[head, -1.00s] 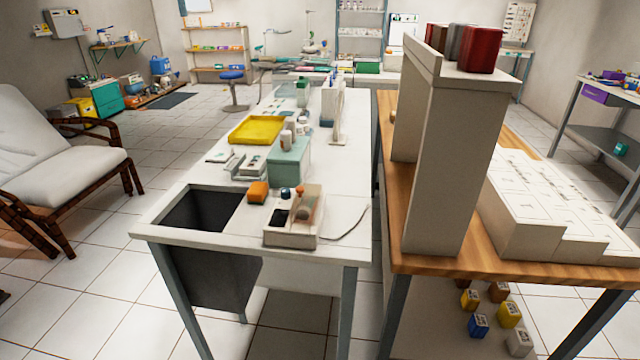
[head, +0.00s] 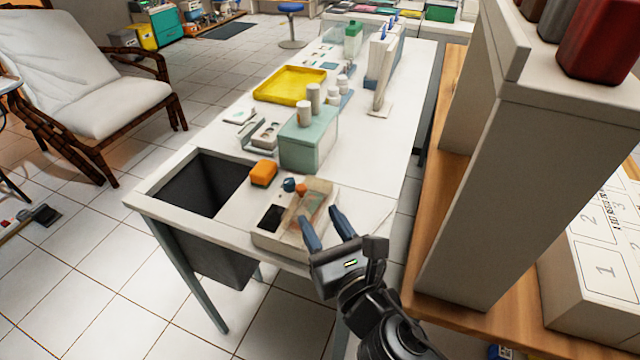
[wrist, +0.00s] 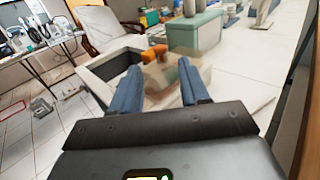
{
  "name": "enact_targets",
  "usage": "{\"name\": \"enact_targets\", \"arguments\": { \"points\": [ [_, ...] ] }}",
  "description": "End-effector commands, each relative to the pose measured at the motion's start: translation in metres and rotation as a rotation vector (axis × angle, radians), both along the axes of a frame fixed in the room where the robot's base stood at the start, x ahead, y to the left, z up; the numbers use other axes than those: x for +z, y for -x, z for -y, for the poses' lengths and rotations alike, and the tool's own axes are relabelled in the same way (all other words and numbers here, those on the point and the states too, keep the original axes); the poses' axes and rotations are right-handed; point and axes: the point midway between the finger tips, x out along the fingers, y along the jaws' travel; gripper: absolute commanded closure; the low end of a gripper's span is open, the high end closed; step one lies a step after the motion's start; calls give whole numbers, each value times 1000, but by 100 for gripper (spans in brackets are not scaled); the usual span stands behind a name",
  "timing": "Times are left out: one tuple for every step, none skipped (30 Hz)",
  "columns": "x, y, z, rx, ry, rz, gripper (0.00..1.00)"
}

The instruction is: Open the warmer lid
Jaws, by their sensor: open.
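The warmer looks to be the low beige box (head: 265,240) at the front end of the white table. It has a dark well on its left and a see-through, brownish cover on its right. An orange knob-like piece (head: 301,190) and a small blue piece (head: 289,185) are at its back edge. My gripper (head: 320,215) is open and empty, its blue fingers over the box's right front side in the head view. In the wrist view the see-through cover (wrist: 160,82) shows between the fingers. I cannot tell whether the fingers touch it.
An orange block (head: 263,173) sits just behind the box. A teal box (head: 305,145) and a yellow tray (head: 290,84) are farther back. A dark bin opening (head: 203,183) lies left. A tall beige shelf (head: 510,180) on a wooden counter stands close to my arm's right.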

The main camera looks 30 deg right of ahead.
Motion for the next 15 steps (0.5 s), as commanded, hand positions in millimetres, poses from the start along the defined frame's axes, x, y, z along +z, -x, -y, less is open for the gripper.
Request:
{"name": "enact_targets", "arguments": {
  "points": [
    [2, -5, 1, 0, 0, 1, 55],
    [2, -9, 1, 0, -1, 1, 55],
    [2, -14, 2, 0, -2, 1, 55],
    [3, -19, 3, 0, -2, 2, 55],
    [3, -24, 4, 0, -3, 2, 55],
    [3, -30, 5, 0, -3, 1, 55],
    [3, -35, 5, 0, -3, 2, 55],
    [2, -39, 6, 0, -4, 2, 55],
    [2, -45, 7, 0, -5, 2, 55],
    [2, -49, 8, 0, -5, 2, 55],
    [2, -53, 9, -1, -4, 1, 55],
    [2, -57, 10, 0, -4, 2, 55],
    [1, -61, 10, 0, -4, 1, 55],
    [1, -63, 10, 0, -5, 1, 55],
    [1, -66, 11, 1, -6, 1, 55]
  ]
}}
